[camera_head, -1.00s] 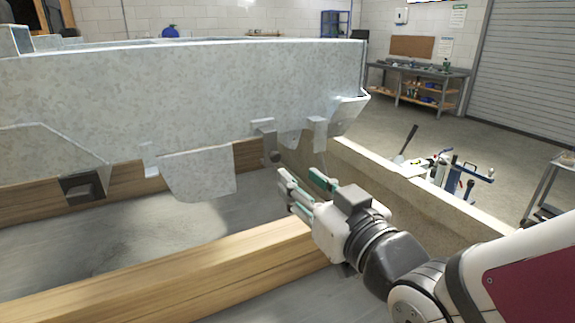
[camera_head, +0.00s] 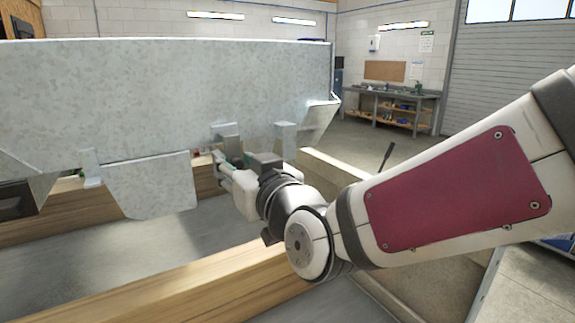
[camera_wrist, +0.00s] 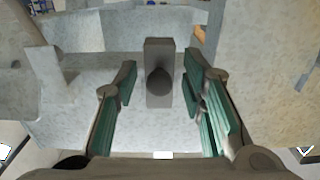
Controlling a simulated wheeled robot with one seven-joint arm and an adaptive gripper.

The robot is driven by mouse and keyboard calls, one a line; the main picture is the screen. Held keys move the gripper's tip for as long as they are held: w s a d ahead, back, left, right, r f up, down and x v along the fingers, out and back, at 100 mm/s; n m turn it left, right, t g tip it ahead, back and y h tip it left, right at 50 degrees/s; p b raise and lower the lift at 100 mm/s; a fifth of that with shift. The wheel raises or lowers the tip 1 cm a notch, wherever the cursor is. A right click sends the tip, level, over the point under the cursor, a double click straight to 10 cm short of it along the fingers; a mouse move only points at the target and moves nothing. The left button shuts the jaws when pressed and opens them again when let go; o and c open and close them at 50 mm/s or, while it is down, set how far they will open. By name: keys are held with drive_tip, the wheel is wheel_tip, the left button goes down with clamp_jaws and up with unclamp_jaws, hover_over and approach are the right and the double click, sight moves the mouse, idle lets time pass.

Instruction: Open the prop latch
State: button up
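The galvanised trailer frame (camera_head: 150,90) spans the left and middle of the head view, with plates and brackets hanging from its lower edge. What looks like the prop latch is a small dark grey block with a rounded dark knob (camera_wrist: 160,80), in the centre of the wrist view. In the head view a grey bracket (camera_head: 226,134) shows at that spot, its lower part hidden by my gripper. My gripper (camera_head: 221,170) is right below this bracket. In the wrist view its green-padded fingers are open, one on each side of the knob, with visible gaps to both.
A wooden beam (camera_head: 185,288) runs across the foreground below my arm. Another bracket (camera_head: 285,140) hangs just right of the gripper. A pale beam (camera_head: 325,173) lies behind my wrist. A workbench (camera_head: 400,105) stands far back, with open floor before it.

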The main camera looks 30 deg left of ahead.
drive_tip(key=shift+c, duration=0.2)
clamp_jaws()
drive_tip(key=shift+r, duration=0.15)
